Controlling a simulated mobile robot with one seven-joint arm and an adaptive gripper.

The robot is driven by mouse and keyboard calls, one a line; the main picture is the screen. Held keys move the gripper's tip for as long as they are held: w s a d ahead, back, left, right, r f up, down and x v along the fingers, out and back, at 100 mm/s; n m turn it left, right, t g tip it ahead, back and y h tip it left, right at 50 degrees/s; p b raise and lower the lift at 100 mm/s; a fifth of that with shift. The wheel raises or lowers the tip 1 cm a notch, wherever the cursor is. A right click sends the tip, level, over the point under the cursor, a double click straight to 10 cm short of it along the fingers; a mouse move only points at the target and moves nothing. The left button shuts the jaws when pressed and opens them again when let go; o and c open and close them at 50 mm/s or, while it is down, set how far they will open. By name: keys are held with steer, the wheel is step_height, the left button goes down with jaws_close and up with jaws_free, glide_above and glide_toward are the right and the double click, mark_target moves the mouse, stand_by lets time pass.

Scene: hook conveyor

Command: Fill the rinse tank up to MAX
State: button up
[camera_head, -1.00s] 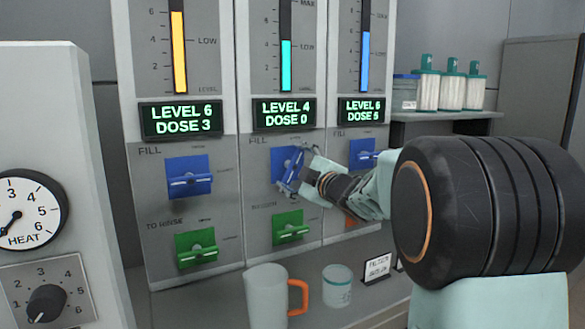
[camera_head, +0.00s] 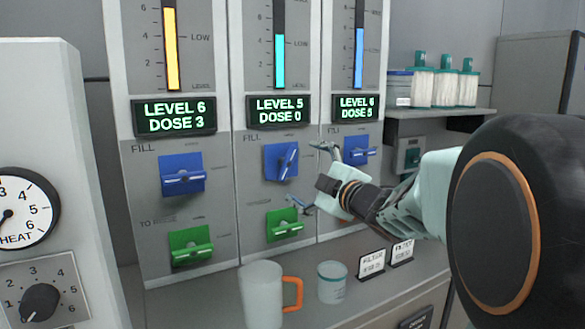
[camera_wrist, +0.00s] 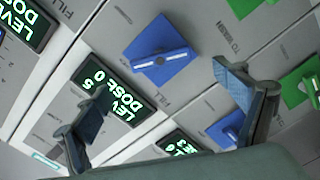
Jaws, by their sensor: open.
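Three gauge columns stand side by side, each with a blue FILL knob above a green knob. The middle column's display (camera_head: 281,110) reads LEVEL 5, DOSE 0, and its turquoise bar (camera_head: 280,62) stands near LOW. Its blue FILL knob (camera_head: 281,162) has a steeply tilted lever, and shows in the wrist view (camera_wrist: 160,60). My gripper (camera_head: 310,178) is open and empty, apart from that knob, just to its right in the head view. The left display (camera_head: 174,115) reads LEVEL 6, DOSE 3; the right (camera_head: 356,107) reads LEVEL 6, DOSE 5. I cannot tell which column is the rinse tank.
The left blue knob (camera_head: 182,174) and right blue knob (camera_head: 360,150) have level levers. A jug (camera_head: 261,295) with an orange handle and a small lidded tub (camera_head: 332,283) stand on the counter below. A heat panel (camera_head: 40,185) is at the left.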

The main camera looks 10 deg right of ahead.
mark_target(289, 164)
steer(key=shift+v, duration=1.45)
steer(key=shift+w, duration=0.1)
stand_by(5.2)
steer(key=b+x, duration=0.4)
steer(key=x, duration=0.7)
steer(key=shift+w+f, duration=0.1)
steer(key=shift+w, duration=0.3)
